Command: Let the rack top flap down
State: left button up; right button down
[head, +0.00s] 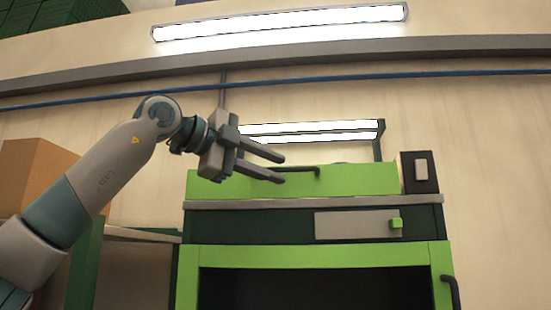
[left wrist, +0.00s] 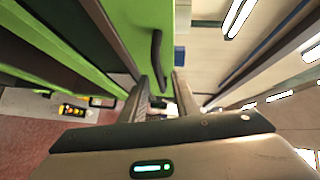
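The rack's green top flap (head: 345,183) stands up above the grey top edge of the rack, with a dark bar handle (head: 318,170) near the top of its face. My left gripper (head: 281,170) is open, with its two fingers spread and pointing right at the left end of the handle. In the left wrist view, the handle (left wrist: 157,56) lies just beyond the fingertips (left wrist: 164,82), closer to the left finger. I see nothing held, and cannot tell whether a finger touches the handle or flap. My right gripper is out of view.
The rack's green frame (head: 310,256) surrounds a dark opening below, with a dark side handle (head: 450,290). A dark box (head: 420,172) stands right of the flap. A cardboard box (head: 38,175) is at left.

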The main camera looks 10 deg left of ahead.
pick_arm(q)
jog(key=shift+w+d+f, duration=0.1)
jog(key=shift+w+d, duration=0.3)
jog(key=shift+d, duration=0.1)
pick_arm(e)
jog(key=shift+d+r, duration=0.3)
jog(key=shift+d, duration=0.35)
pick_arm(q)
jog(key=shift+c, duration=0.3)
grip_shut()
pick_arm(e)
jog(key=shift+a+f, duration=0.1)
